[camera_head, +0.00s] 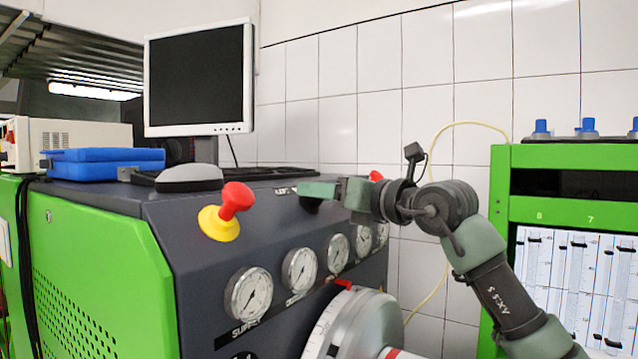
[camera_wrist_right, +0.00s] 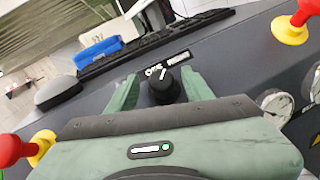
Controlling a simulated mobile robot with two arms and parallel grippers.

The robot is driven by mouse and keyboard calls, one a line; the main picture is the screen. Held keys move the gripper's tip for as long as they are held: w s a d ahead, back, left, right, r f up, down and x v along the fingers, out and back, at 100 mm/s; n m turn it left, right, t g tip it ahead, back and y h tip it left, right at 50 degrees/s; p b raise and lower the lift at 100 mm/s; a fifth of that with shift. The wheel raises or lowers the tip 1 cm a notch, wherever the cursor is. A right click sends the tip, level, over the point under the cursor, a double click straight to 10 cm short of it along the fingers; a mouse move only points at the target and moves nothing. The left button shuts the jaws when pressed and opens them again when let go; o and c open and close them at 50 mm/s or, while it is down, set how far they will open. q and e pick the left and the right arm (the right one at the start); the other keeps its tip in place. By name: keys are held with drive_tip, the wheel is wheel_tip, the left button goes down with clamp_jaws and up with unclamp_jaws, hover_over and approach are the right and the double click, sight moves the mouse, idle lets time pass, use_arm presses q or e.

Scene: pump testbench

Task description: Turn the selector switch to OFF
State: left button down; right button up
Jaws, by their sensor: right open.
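The selector switch, a round black knob (camera_wrist_right: 163,90), is on the dark sloped panel below a small black label with white lettering (camera_wrist_right: 167,64). A small light mark shows at the knob's label side; its exact setting is too small to read. My right gripper (camera_wrist_right: 160,76) is open, with one green finger on each side of the knob. I cannot tell whether either finger touches it. In the head view my right gripper (camera_head: 318,190) is at the panel's upper edge and mostly hides the knob. My left gripper is in neither view.
A red-and-yellow emergency button (camera_head: 222,212) sticks out left of the gripper, and another red button (camera_head: 376,176) stands behind it. Several gauges (camera_head: 248,293) line the panel below. A grey mouse (camera_head: 190,178), keyboard (camera_wrist_right: 150,45) and blue case (camera_head: 105,161) lie on top.

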drive_tip(key=shift+w+a, duration=0.3)
drive_tip(key=shift+w, duration=0.15)
drive_tip(key=shift+w+a, duration=0.1)
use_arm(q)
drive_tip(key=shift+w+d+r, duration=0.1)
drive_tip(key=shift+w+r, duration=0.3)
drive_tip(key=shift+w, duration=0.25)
use_arm(e)
clamp_jaws()
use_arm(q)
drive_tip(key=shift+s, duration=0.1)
